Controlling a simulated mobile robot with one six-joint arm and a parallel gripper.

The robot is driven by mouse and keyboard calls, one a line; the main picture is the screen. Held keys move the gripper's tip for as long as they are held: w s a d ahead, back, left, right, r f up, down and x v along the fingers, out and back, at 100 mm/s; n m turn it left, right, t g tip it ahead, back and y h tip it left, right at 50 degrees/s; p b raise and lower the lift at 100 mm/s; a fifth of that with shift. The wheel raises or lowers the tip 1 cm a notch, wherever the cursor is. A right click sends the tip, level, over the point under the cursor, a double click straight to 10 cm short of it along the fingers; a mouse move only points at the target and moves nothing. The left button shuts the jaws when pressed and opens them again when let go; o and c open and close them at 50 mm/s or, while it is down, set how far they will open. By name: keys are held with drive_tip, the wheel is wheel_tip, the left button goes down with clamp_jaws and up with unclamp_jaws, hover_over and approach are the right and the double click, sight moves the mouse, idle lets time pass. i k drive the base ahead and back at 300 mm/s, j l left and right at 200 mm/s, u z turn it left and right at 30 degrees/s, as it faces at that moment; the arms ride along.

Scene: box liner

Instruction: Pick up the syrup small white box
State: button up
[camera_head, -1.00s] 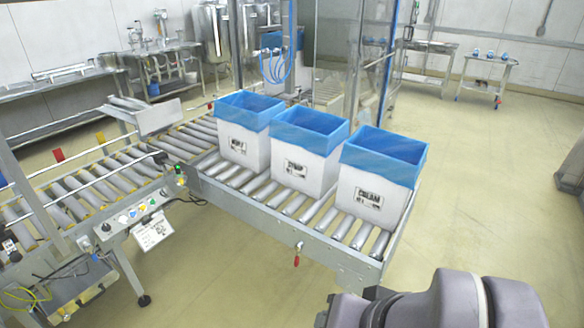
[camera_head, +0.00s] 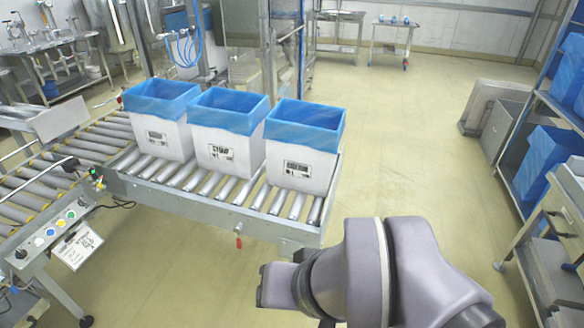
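Three white boxes with blue liners folded over their rims stand upright in a row on the roller conveyor. The middle one is the syrup box (camera_head: 226,155), its label reading SYRUP. The left box (camera_head: 163,135) has a label too small to read surely. The right box (camera_head: 302,167) is labelled CREAM. My arm reaches in from the lower right, in front of the conveyor and apart from the boxes. The end of my arm (camera_head: 277,286) shows at lower centre, but no gripper fingers can be made out.
The roller conveyor (camera_head: 206,211) has a metal side rail along its front. A control panel (camera_head: 55,235) with coloured buttons stands at the left. A shelf with blue bins (camera_head: 548,157) is at the right. Open floor lies right of the conveyor.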

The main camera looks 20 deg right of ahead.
sight(228, 125)
drive_tip(key=i+j+z, duration=0.6)
drive_tip(key=i, duration=0.25)
drive_tip(key=i+j+z, duration=0.6)
drive_tip(key=j, duration=0.2)
drive_tip(key=i+j+z, duration=0.3)
drive_tip(key=j, duration=0.2)
drive_tip(key=i+j+z, duration=0.3)
drive_tip(key=j, duration=0.3)
drive_tip(key=k, duration=0.05)
